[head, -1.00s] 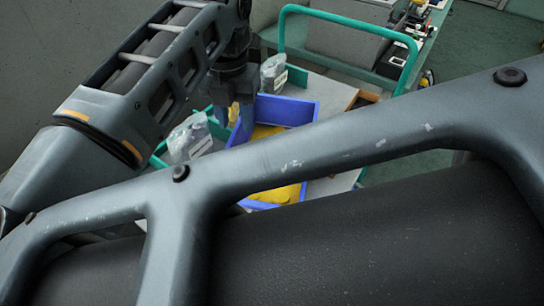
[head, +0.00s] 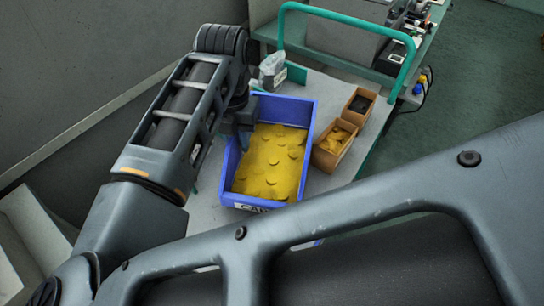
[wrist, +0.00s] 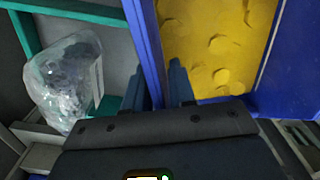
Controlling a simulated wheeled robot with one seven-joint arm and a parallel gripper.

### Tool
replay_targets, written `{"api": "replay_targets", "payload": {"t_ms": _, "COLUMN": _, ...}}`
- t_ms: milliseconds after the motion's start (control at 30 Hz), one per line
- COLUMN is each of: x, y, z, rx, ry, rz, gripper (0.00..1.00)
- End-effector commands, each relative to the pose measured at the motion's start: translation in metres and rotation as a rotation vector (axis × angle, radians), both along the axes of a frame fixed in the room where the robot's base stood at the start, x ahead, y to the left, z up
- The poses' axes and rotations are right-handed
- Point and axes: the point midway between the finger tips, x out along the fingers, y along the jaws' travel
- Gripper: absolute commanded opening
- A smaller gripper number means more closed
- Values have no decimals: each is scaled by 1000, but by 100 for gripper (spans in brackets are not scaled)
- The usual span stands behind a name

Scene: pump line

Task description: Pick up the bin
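The blue bin (head: 312,125) stands on a grey cart and holds yellow pieces (head: 270,165). A white label with dark letters is on its near wall. In the wrist view, the bin's left wall (wrist: 149,40) runs down between the two fingers of my gripper (wrist: 162,85), with yellow contents to its right. The fingers look apart, with a gap beside the wall; they do not appear clamped on it. In the head view my gripper (head: 240,125) is at the bin's left side, partly hidden by my arm.
The cart (head: 335,185) has a green handle (head: 350,20) at the back. Two brown boxes (head: 335,146) (head: 359,106) stand right of the bin. A workbench (head: 435,40) is behind.

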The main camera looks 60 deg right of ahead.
Motion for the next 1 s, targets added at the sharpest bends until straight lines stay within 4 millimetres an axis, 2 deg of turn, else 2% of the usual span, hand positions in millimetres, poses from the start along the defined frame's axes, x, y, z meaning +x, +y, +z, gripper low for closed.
{"api": "replay_targets", "payload": {"t_ms": 33, "x": 0, "y": 0, "z": 0, "rx": 0, "ry": 0, "rz": 0, "gripper": 19}}
{"api": "replay_targets", "payload": {"t_ms": 233, "x": 0, "y": 0, "z": 0, "rx": 0, "ry": 0, "rz": 0, "gripper": 0}}
{"api": "replay_targets", "payload": {"t_ms": 1000, "x": 1, "y": 0, "z": 4, "rx": 0, "ry": -2, "rz": 0, "gripper": 0}}
